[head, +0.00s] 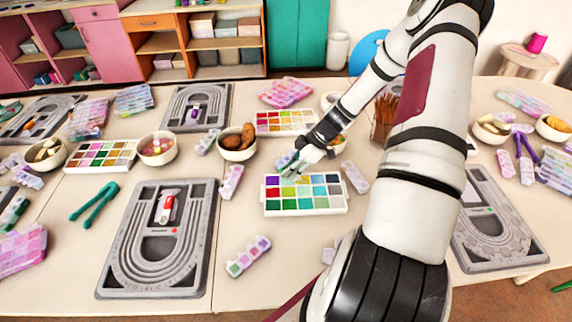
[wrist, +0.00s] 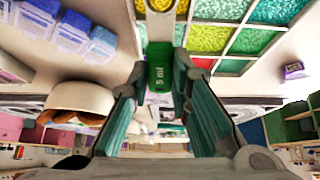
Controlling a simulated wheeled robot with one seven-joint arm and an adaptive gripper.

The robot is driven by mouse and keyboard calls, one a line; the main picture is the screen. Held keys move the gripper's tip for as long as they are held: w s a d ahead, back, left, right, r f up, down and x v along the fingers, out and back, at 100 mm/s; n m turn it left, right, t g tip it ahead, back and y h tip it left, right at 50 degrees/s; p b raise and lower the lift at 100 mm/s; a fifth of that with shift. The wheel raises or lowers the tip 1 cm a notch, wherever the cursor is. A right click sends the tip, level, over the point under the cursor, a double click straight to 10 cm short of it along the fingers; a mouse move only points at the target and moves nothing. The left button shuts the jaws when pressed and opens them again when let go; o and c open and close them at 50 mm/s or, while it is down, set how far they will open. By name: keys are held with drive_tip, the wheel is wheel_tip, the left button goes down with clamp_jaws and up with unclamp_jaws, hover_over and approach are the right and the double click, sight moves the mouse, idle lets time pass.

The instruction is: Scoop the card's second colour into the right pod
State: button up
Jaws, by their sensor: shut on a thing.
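My gripper (head: 291,167) is over the far left part of the front bead tray (head: 306,213). In the wrist view my gripper (wrist: 160,84) is shut on a green scoop (wrist: 160,76) marked "5 ml". The scoop's bowl points to the top edge of that view, beside yellow and green bead compartments (wrist: 208,38). The bowl is cut off, and I cannot tell what is in it. A pod strip (head: 248,257) lies in front of the tray, with one green-looking pod at its left end. I cannot make out the colour card for sure.
A grey bead board (head: 118,262) holds a small red and white item (head: 165,208). Closed pod strips lie left (head: 232,181) and right (head: 355,177) of the tray. A bowl (head: 237,152) of brown items and a second bead tray (head: 283,132) are close behind.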

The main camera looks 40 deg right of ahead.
drive_tip(key=shift+w+a+r+p, duration=0.1)
drive_tip(key=shift+a+r+p, duration=0.1)
drive_tip(key=shift+r, duration=0.45)
drive_tip(key=shift+w+a+r+p, duration=0.1)
drive_tip(key=shift+r+p, duration=0.1)
drive_tip(key=shift+r, duration=0.45)
drive_tip(key=shift+w+a+h+b, duration=0.2)
drive_tip(key=shift+a+h+b, duration=0.1)
drive_tip(key=shift+a, duration=0.05)
drive_tip(key=shift+w+a+g+h+b, duration=0.2)
drive_tip(key=shift+a+g+h+b, duration=0.1)
drive_tip(key=shift+g+h, duration=0.25)
drive_tip(key=shift+w+a+g+h+b, duration=0.25)
drive_tip(key=shift+g+h, duration=0.2)
drive_tip(key=shift+h, duration=0.2)
drive_tip(key=shift+w+a+r+g+h, duration=0.1)
drive_tip(key=shift+a+r+g+h, duration=0.05)
drive_tip(key=shift+r+g+h, duration=0.5)
drive_tip(key=shift+h, duration=0.25)
